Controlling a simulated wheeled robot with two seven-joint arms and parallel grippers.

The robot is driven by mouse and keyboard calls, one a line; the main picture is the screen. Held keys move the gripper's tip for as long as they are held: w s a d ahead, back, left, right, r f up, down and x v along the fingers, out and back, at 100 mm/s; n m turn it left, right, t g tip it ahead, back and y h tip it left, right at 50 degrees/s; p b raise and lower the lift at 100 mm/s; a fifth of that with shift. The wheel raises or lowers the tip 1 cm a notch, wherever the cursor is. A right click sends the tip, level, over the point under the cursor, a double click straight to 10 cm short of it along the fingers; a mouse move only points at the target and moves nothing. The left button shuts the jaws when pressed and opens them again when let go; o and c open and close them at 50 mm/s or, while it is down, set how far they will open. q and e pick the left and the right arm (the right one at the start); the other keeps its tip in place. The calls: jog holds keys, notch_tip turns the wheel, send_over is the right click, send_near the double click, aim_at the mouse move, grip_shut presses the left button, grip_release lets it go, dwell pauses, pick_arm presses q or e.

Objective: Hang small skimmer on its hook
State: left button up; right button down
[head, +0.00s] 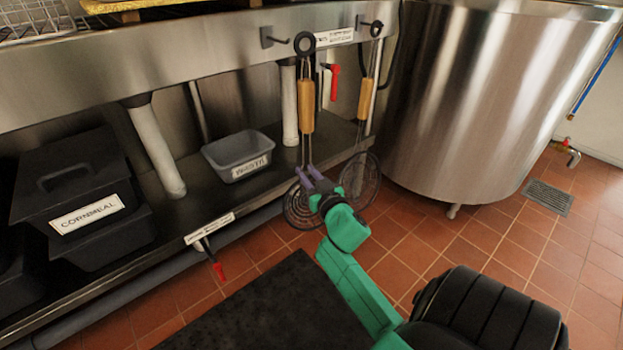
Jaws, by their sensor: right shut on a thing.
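A skimmer with a wooden handle (306,120), a black ring at its top and a dark wire head hangs upright in front of the steel counter. I take it to be the small skimmer. My right gripper (308,176) is shut on its thin shaft just above the head and hides part of the head. The skimmer's ring (305,37) is just right of the tip of a grey hook (268,37); I cannot tell whether they touch. A second skimmer (366,98) hangs at the right from another hook (361,21). My left gripper is out of view.
A large steel kettle (480,100) stands close on the right. Red-handled valves (335,83) are near the skimmers. The tiled floor (400,235) is open in front.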

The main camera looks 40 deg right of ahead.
pick_arm(q)
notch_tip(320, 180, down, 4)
jog(key=b, duration=0.3)
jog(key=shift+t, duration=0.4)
pick_arm(e)
jog(key=w+f, duration=0.1)
jog(key=w, duration=0.6)
jog(key=shift+w+f, duration=0.15)
jog(key=shift+w, duration=0.05)
jog(key=c, duration=0.6)
grip_release()
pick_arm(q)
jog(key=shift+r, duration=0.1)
